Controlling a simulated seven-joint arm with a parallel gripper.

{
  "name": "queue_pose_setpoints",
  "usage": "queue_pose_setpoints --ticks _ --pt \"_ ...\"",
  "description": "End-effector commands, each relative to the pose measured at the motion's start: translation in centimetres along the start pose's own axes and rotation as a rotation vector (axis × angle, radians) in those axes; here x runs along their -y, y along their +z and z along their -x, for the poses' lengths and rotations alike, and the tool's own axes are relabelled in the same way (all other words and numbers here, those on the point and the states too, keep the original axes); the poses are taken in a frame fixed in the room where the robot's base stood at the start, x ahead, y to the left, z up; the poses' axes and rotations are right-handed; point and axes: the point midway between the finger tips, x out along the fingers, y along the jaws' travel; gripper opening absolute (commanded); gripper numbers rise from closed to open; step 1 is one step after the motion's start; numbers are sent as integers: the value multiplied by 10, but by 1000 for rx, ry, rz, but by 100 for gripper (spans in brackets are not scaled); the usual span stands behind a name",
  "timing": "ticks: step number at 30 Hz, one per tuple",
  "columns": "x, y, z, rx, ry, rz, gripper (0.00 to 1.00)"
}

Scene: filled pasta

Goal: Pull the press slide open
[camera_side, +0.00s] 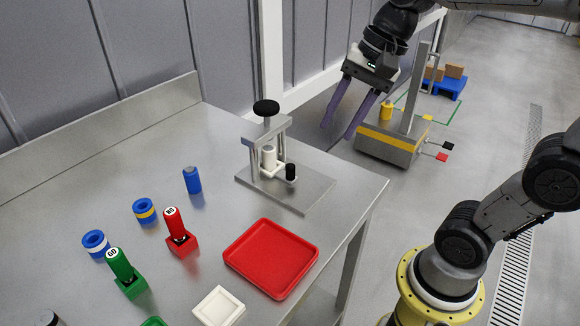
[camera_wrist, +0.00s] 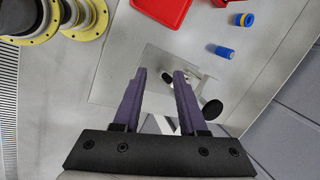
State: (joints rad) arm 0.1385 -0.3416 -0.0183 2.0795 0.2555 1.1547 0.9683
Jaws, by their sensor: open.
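The press stands on the table's right part, with a metal base plate (camera_side: 312,193), a frame and a black top knob (camera_side: 266,107). A white slide piece (camera_side: 277,169) sits low in the frame, with an upright black handle (camera_side: 291,172) at its front right. A white cylinder (camera_side: 268,156) stands inside the frame. My gripper (camera_side: 338,131) has purple fingers, open and empty, in the air above and right of the press, apart from it. In the wrist view, the press's top knob (camera_wrist: 212,108) lies right of my gripper (camera_wrist: 160,73), and the fingers partly hide the press.
A red tray (camera_side: 270,258) lies in front of the press. A blue cylinder (camera_side: 192,180), blue rings (camera_side: 145,210), a red stamp (camera_side: 174,226), a green stamp (camera_side: 120,266) and a white square dish (camera_side: 218,307) stand to the left. A cart (camera_side: 390,145) stands on the floor behind.

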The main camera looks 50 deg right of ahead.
Motion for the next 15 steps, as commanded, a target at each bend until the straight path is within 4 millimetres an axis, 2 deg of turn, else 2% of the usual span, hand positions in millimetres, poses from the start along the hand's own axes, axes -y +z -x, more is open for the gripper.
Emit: queue_pose_setpoints --ticks 1,3,8,11,15 --pt "14 -13 -5 28 20 -106 42" --pt "31 -28 -12 64 42 -241 42" --pt "58 -72 -35 134 97 -494 42" --pt "66 -100 -53 166 128 -588 42" --pt "64 -130 -76 187 161 -656 42"
